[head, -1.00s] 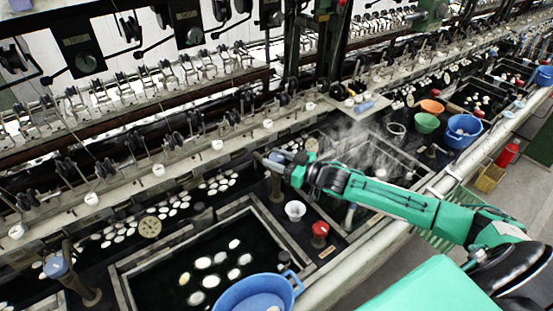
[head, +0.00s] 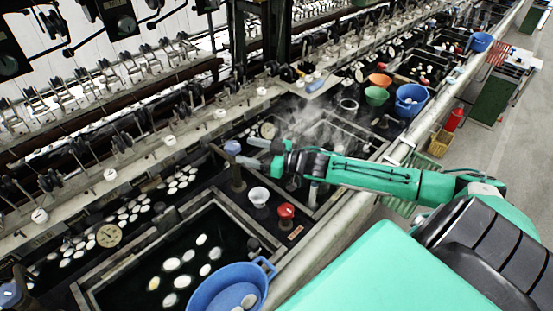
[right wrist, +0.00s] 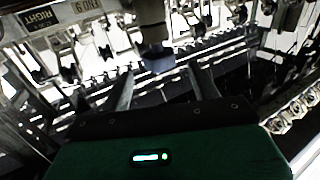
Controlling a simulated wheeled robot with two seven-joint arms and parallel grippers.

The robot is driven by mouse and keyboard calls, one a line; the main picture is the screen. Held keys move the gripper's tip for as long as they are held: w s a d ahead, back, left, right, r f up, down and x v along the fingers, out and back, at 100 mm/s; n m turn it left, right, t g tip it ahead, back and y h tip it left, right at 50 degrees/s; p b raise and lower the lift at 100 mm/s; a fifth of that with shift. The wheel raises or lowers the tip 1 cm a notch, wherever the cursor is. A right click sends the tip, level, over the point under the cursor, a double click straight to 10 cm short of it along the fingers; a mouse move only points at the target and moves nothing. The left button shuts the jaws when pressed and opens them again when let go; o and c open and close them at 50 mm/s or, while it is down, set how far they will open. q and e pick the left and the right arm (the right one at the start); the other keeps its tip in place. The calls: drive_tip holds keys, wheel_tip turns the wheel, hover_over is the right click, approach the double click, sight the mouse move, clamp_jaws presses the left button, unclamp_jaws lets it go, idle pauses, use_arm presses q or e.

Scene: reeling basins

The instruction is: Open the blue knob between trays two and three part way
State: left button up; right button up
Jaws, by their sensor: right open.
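The blue knob (head: 232,147) tops a dark upright post between two trays, left of the middle in the head view. My right gripper (head: 246,151) comes in from the right. It is open, with its fingertips just right of the knob and nothing held. In the right wrist view the knob (right wrist: 158,63) shows ahead, in the gap between the open fingers (right wrist: 163,85). No touch between fingers and knob can be made out. My left gripper is not in view.
A white funnel-like cup (head: 259,196) and a red knob (head: 286,211) stand below my gripper. A blue basin (head: 228,287) sits at a near tray's edge. Another blue knob (head: 9,294) is at the far left. Steam rises behind my arm.

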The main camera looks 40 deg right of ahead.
drive_tip(key=b+v, duration=0.1)
drive_tip(key=v, duration=0.7)
idle(2.5)
